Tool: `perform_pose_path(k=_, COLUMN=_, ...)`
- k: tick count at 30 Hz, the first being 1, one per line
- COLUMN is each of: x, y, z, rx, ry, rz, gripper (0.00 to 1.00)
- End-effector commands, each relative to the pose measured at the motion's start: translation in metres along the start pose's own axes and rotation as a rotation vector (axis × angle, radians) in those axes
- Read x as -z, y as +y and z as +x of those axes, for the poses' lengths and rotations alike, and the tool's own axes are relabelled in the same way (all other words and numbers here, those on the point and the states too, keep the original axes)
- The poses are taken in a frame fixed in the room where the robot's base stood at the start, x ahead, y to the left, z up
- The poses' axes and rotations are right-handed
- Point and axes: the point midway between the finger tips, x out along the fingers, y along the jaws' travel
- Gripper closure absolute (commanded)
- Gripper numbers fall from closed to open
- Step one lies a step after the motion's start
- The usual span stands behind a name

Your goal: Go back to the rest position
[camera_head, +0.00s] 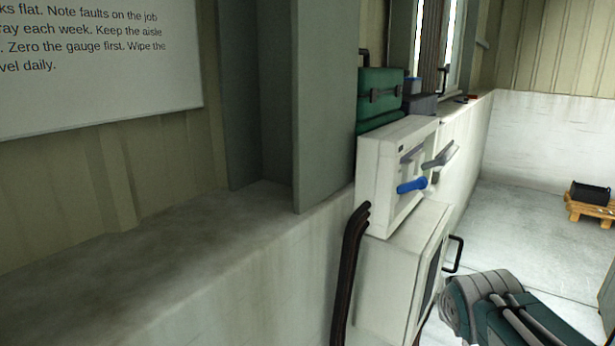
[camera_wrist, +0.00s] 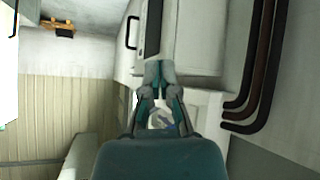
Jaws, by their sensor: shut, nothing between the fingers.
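My gripper (camera_wrist: 158,72) shows in the wrist view with its fingers together at the tips and nothing held between them. A small opening shows lower down, between the finger linkages. Part of my grey and teal arm shows at the lower right of the head view; the fingertips cannot be made out there. A white box (camera_head: 381,178) with a blue handle (camera_head: 412,185) and a grey lever (camera_head: 440,157) stands against the wall in the head view. I cannot see my gripper touching either.
A lower white cabinet (camera_head: 390,285) has a black handle (camera_head: 453,254). Dark bent pipes (camera_head: 349,265) run beside it; they also show in the wrist view (camera_wrist: 262,70). A green case (camera_head: 380,92) sits behind the box. A wooden pallet (camera_head: 590,209) holds a black crate (camera_head: 590,193). Floor (camera_head: 530,225) between is clear.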

Motion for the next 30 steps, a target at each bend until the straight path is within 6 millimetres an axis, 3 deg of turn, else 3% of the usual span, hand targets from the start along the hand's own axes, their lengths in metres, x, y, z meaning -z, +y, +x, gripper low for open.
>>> perform_pose_path(k=9, x=-0.088, y=-0.037, z=-0.059, rx=0.116, ry=-0.183, rz=-0.037, gripper=1.0)
perform_pose_path(k=15, x=-0.134, y=-0.052, z=-0.083, rx=0.187, ry=-0.276, rz=-0.067, gripper=1.0)
perform_pose_path(k=19, x=-0.145, y=-0.056, z=-0.089, rx=0.205, ry=-0.301, rz=-0.075, gripper=1.0)
perform_pose_path(k=30, x=-0.146, y=-0.056, z=-0.089, rx=0.207, ry=-0.303, rz=-0.076, gripper=1.0)
